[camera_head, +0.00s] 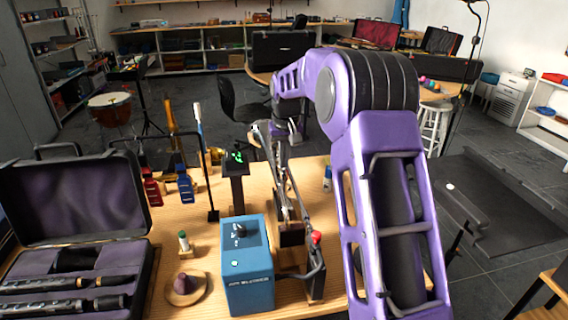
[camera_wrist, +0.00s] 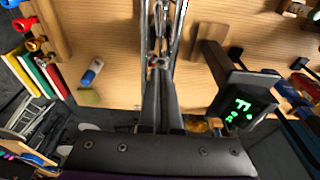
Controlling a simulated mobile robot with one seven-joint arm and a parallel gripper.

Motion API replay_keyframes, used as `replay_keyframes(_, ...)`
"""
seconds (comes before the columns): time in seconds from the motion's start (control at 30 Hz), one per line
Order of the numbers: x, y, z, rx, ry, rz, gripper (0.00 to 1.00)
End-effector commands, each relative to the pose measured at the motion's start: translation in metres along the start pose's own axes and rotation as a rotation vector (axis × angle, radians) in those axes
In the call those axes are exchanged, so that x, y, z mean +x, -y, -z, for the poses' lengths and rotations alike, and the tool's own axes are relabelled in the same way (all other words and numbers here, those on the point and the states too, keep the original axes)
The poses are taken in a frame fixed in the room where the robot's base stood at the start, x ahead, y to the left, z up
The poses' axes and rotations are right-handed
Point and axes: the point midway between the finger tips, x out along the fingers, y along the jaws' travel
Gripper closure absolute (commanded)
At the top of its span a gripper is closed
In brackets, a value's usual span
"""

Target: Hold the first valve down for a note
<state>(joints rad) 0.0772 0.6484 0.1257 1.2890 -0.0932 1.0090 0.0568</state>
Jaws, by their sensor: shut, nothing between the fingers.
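A silver tubed instrument (camera_head: 288,195) stands on a dark stand on the wooden table, in the middle of the head view. Its silver tubes (camera_wrist: 161,25) run down from the top of the wrist view. My gripper (camera_wrist: 159,72) has its dark fingers together, with the tips at or just in front of these tubes. I cannot tell whether they touch a valve, or which valve is the first. In the head view my gripper (camera_head: 280,140) is at the far end of the instrument, partly hidden. A tuner with a green display (camera_head: 237,157) stands left of it; its screen (camera_wrist: 240,107) shows a letter.
An open purple-lined case (camera_head: 75,200) with dark woodwind parts is at left. Bottles (camera_head: 185,186) stand behind. Bare wood (camera_head: 215,235) lies between.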

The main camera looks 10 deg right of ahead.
Motion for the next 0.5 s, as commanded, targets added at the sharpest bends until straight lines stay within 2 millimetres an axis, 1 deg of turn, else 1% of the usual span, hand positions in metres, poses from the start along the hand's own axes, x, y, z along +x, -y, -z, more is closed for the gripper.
replay_keyframes(0.33,0.000,0.000,0.000,0.000,0.001,0.000,1.00)
replay_keyframes(0.5,-0.010,0.000,0.002,0.000,0.001,0.000,1.00)
